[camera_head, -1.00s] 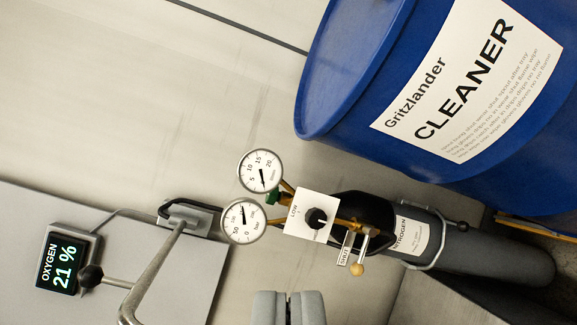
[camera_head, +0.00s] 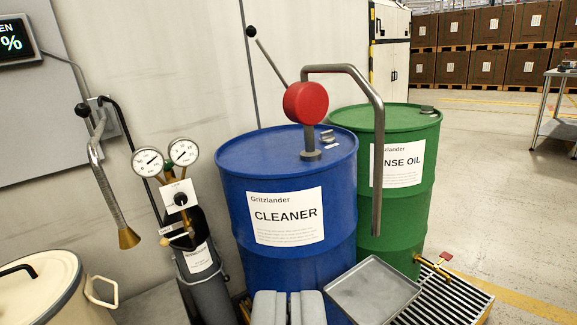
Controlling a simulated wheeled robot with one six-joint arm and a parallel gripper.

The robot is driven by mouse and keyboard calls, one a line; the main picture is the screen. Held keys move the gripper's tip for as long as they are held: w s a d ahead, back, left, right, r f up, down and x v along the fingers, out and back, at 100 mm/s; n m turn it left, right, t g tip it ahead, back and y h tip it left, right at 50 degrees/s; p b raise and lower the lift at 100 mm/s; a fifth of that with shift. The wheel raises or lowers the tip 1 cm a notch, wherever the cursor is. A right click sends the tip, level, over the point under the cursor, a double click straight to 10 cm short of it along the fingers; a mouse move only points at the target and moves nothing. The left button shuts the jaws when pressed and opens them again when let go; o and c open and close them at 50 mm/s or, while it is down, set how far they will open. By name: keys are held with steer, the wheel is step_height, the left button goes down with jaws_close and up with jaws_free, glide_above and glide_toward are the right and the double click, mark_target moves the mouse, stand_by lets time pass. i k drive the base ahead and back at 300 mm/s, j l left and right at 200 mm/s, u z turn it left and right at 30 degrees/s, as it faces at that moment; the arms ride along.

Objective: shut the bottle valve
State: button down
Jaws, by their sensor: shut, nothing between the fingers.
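The grey gas bottle (camera_head: 212,292) stands left of the blue drum, with a white label on its side. At its top are two round gauges (camera_head: 183,152), a white plate with a black knob (camera_head: 180,198) and brass fittings. The bottle valve (camera_head: 190,236) is small here, beside a white tag (camera_head: 172,228); whether it is open or shut I cannot tell. My gripper (camera_head: 284,294) is shut and empty at the bottom edge, in front of the blue drum and right of the bottle in the picture, apart from the valve.
The blue CLEANER drum (camera_head: 262,175) carries a red pump (camera_head: 305,102) with a bent grey pipe. A green drum (camera_head: 395,225) stands behind right. A grey tray (camera_head: 372,288) is at front right, near a floor grating. A cream vessel (camera_head: 45,290) and a hose with brass nozzle (camera_head: 128,238) are left.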

mark_target(168, 164)
steer(key=i+l+u, duration=0.45)
steer(key=u, duration=0.3)
steer(key=i+l+u, duration=0.1)
steer(key=l+u, duration=0.25)
steer(key=l, duration=0.15)
steer(key=i+j+z, duration=0.25)
steer(key=j, duration=0.35)
steer(key=i+j+z, duration=0.1)
steer(key=i+j, duration=0.2)
